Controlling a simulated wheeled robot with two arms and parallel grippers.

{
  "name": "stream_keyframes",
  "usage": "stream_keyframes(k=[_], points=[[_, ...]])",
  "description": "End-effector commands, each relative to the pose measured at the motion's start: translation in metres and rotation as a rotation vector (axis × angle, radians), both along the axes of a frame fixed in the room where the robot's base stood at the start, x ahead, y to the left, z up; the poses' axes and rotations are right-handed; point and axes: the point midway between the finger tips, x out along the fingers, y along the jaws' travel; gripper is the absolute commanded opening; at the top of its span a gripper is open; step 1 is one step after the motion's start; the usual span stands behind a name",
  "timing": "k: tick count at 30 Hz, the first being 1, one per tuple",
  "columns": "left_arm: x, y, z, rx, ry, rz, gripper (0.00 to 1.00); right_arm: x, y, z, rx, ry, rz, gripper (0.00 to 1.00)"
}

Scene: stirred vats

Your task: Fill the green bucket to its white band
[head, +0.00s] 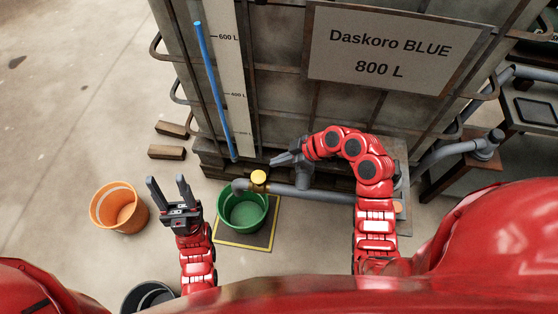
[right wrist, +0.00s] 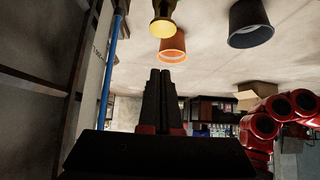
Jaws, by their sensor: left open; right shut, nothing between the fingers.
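The green bucket (head: 232,219) stands upright on a yellow-edged mat (head: 262,240) below the end of a grey pipe (head: 310,193). I cannot make out its white band or any liquid inside. A yellow-topped valve (head: 259,178) sits on the pipe near the bucket; its yellow part also shows at the top of the right wrist view (right wrist: 162,24). My right gripper (head: 274,161) is shut and empty, just behind and right of the valve, apart from it. My left gripper (head: 168,184) is open and empty, left of the green bucket.
The caged vat bears a sign (head: 387,50) reading "Daskoro BLUE 800 L". A blue sight tube (head: 212,85) runs beside its scale. An orange bucket (head: 118,211) and a dark bucket (head: 150,298) stand left. Wooden blocks (head: 167,152) lie near the vat. The far left floor is clear.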

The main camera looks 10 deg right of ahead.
Motion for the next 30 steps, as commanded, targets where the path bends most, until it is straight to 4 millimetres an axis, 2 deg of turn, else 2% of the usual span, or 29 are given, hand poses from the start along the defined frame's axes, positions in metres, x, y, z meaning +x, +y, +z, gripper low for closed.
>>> stream_keyframes(k=[9,15,21,30], points=[[0.0,0.0,-0.003,0.0,0.0,0.0,0.5,0.013,0.047,-0.049,-0.002,0.004,0.005,0.0],[0.0,0.0,-0.005,0.0,0.0,0.0,0.5,0.014,0.046,-0.078,-0.002,0.004,0.0,0.0],[0.0,0.0,-0.006,0.0,0.0,0.0,0.5,0.015,0.046,-0.088,-0.001,0.0,-0.001,0.0],[0.0,0.0,-0.006,0.0,0.0,0.0,0.5,0.015,0.046,-0.089,-0.001,-0.001,-0.001,0.0]])
